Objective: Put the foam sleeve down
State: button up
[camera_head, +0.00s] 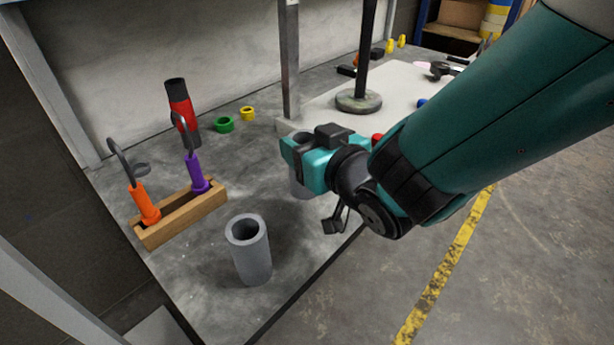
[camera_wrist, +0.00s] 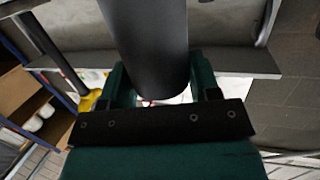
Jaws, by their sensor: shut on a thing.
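My gripper (camera_head: 297,162) is shut around a grey cylinder, which looks like a foam sleeve (camera_head: 300,187). Its lower part shows below the jaws in the head view, over the bench, roughly upright. I cannot tell whether its bottom end touches the bench. In the wrist view the held sleeve (camera_wrist: 150,45) is a large dark grey cylinder between the green jaws (camera_wrist: 152,92). A second grey hollow tube (camera_head: 251,255) stands upright on the bench at the front, apart from my gripper, with its open end up.
The grey bench (camera_head: 200,268) is bare around the standing tube. A wooden rack (camera_head: 182,215) with orange and purple-handled tools stands left. A red-black cylinder (camera_head: 182,110), green ring (camera_head: 224,125) and yellow ring (camera_head: 248,113) are behind. A post with round base (camera_head: 358,101) stands behind my gripper.

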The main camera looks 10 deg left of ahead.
jog(key=shift+f+b, duration=1)
jog(key=shift+f, duration=1.55)
jog(key=shift+f, duration=0.15)
jog(key=o, duration=1)
jog(key=b+v, duration=1.2)
jog(key=b, duration=0.3)
